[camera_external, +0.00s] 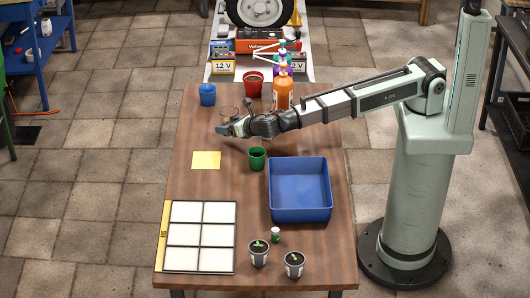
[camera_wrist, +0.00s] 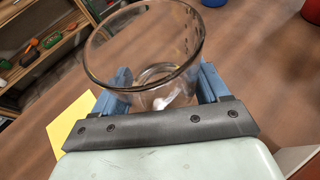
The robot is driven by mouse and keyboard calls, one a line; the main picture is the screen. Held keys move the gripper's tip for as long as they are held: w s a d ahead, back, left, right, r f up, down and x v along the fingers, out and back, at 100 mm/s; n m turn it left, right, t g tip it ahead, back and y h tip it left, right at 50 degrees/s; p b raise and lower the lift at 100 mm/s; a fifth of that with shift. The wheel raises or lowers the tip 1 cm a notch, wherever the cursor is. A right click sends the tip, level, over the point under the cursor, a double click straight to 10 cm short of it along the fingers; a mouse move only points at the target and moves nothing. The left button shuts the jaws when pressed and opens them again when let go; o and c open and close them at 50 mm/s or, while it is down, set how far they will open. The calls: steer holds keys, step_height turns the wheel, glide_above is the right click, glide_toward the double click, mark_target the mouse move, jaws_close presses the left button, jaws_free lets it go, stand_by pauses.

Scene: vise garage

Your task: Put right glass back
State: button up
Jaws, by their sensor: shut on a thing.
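A clear drinking glass (camera_wrist: 145,45) stands between the two blue fingers of my gripper (camera_wrist: 166,84) in the wrist view. The fingers press on its lower sides, and its open rim faces up past them. In the external view the glass (camera_external: 228,113) is faint and small, at my gripper (camera_external: 228,129) over the far left part of the table. I cannot tell whether its base touches the table. Only one clear glass can be made out.
A yellow sheet (camera_external: 206,160) lies on the wooden table (camera_external: 215,185) in front of my gripper. A green cup (camera_external: 257,158) and a blue bin (camera_external: 300,215) stand to the right. A white-tiled panel (camera_external: 200,237) lies at front left.

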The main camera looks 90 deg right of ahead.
steer(key=shift+f, duration=1.35)
steer(key=shift+f, duration=0.15)
steer(key=o, duration=1.4)
steer(key=shift+c, duration=0.2)
steer(key=v, duration=1.2)
steer(key=shift+r, duration=0.25)
